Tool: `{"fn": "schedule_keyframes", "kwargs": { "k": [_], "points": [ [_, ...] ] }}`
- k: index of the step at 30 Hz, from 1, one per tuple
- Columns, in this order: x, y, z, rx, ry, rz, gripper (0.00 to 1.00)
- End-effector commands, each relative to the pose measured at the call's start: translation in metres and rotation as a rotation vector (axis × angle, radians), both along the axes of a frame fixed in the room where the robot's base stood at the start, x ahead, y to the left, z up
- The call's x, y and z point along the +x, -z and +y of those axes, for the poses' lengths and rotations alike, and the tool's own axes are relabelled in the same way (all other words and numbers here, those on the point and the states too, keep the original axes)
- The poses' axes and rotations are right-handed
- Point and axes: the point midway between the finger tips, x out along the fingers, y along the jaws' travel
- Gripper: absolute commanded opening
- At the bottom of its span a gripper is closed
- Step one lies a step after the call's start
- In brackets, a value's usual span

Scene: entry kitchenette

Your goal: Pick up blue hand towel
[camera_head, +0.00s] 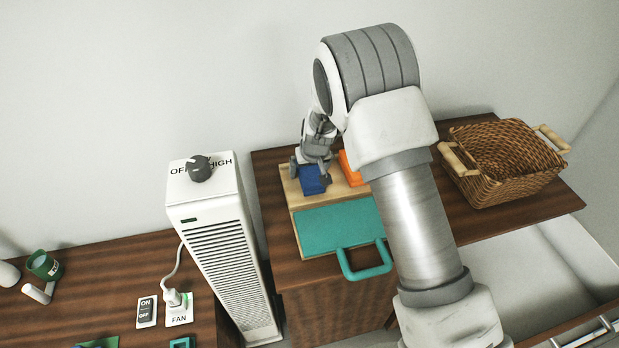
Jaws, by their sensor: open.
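The blue hand towel (312,182) looks like a small folded dark blue block. It lies in the far left part of a light wooden tray (287,181) on the brown wooden counter. My gripper (310,170) points down right over the towel, with its fingers apart and one near each side of it. The gripper is open. Its body and wrist hide the top and back of the towel, and I cannot tell whether the fingers touch it.
An orange item (351,168) lies just right of the towel, partly behind my arm. A teal panel with a handle (335,230) covers the tray's near part. A wicker basket (503,160) stands at right. A tall white fan heater (215,240) stands left.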

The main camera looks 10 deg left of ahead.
Motion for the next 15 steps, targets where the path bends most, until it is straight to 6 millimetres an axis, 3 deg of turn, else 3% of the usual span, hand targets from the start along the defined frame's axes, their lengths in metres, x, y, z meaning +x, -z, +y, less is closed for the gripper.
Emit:
{"fn": "schedule_keyframes", "kwargs": {
  "k": [15],
  "points": [
    [0.0, 0.005, -0.0002, 0.0, -0.001, 0.0, 1.0]
  ]
}}
